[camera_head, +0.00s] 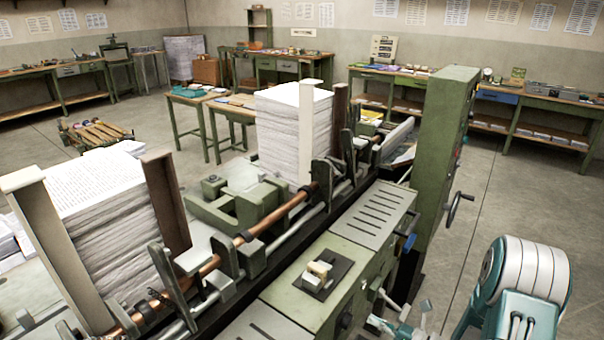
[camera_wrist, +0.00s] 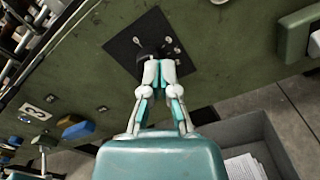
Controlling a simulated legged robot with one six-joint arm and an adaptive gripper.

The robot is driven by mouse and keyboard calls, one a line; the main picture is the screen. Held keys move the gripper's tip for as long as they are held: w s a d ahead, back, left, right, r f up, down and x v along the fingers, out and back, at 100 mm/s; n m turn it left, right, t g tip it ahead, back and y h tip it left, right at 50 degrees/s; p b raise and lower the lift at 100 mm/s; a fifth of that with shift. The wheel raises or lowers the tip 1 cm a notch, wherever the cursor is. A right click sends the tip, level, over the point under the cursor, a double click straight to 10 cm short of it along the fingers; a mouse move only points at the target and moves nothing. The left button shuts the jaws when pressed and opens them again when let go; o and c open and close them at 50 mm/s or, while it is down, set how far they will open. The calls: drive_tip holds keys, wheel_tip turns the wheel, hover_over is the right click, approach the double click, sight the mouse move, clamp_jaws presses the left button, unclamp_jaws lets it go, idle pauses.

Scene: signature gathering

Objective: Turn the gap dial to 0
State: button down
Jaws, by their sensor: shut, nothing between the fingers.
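A dark round knob (camera_wrist: 146,52), which looks like the gap dial, sits on a black square plate (camera_wrist: 125,45) on the green machine side in the wrist view. In the head view the machine's side face is turned away and the dial is not visible; my teal arm (camera_head: 520,285) is at lower right.
The head view shows paper stacks (camera_head: 290,135), a green column (camera_head: 443,150) and open floor at right.

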drive_tip(key=shift+x, duration=2.2)
drive_tip(key=shift+s+a+f, duration=0.15)
drive_tip(key=shift+s+a+r, duration=0.35)
drive_tip(key=shift+s+r, duration=0.05)
drive_tip(key=shift+s, duration=0.1)
drive_tip(key=shift+r, duration=0.1)
drive_tip(key=shift+w+d+r, duration=0.1)
drive_tip(key=shift+r, duration=0.15)
approach(347, 308)
drive_tip(key=shift+w+a+r, duration=0.15)
drive_tip(key=shift+a+r, duration=0.15)
drive_tip(key=shift+a, duration=0.05)
